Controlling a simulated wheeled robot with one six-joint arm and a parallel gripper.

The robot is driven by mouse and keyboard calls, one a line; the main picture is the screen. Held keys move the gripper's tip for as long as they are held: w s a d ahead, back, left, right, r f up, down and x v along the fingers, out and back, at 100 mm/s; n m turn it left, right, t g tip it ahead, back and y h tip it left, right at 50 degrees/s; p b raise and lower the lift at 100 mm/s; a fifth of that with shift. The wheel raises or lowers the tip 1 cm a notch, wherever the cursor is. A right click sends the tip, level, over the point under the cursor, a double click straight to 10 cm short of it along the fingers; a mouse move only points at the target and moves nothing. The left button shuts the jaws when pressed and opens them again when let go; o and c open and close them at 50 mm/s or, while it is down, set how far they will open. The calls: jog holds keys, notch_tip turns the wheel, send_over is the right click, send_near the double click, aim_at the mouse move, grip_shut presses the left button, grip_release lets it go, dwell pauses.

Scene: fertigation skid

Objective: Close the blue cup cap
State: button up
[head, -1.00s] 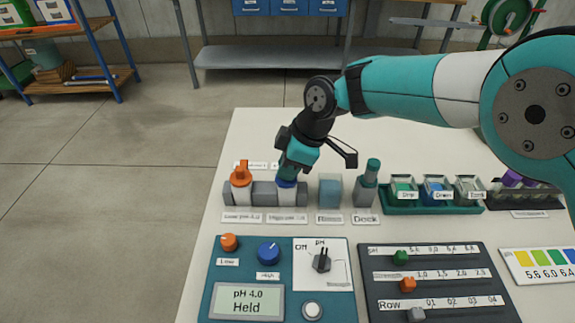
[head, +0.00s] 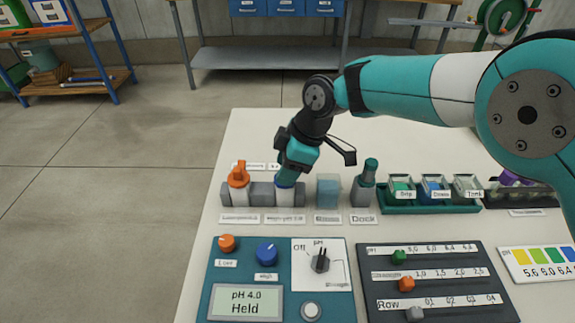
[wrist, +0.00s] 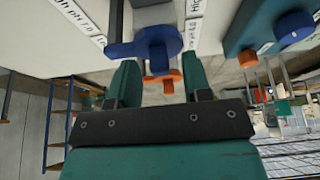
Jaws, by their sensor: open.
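The blue cup cap (wrist: 158,38) shows large in the wrist view, with a bar sticking out to its left. It lies just beyond my fingertips, mostly above them in the picture. In the head view its blue edge (head: 286,184) shows atop a white cup (head: 285,197) in the grey rack. My gripper (head: 288,172) is directly over this cup and hides most of the cap. In the wrist view my gripper (wrist: 160,62) is open, its two teal fingers apart with nothing held between them. I cannot tell whether a finger touches the cap.
An orange-capped cup (head: 239,185) stands close to the left in the same rack (head: 262,194). A control panel (head: 224,273) reading "pH 4.0 Held" lies in front. The table behind is clear.

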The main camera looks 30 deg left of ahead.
jog(key=shift+r, duration=0.1)
jog(key=v, duration=1.7)
jog(key=shift+p, duration=0.3)
jog(key=shift+r, duration=0.15)
jog(key=s+d+r+m+t+p, duration=0.15)
jog(key=d+r+m, duration=0.25)
jog(key=d, duration=0.4)
jog(key=s+d+r+m+g, duration=0.15)
jog(key=d+r+m, duration=0.25)
jog(key=d, duration=0.4)
jog(key=s+d+f+m+t, duration=0.1)
jog(key=s+d+f+m, duration=0.1)
jog(key=s+d+m, duration=0.2)
jog(key=s+d+f+m+t, duration=0.1)
jog(key=s+d+m, duration=0.4)
jog(key=s+d, duration=0.6)
jog(key=shift+s+d+f+p, duration=0.2)
jog(key=shift+d+f+p, duration=0.15)
jog(key=shift+d, duration=0.45)
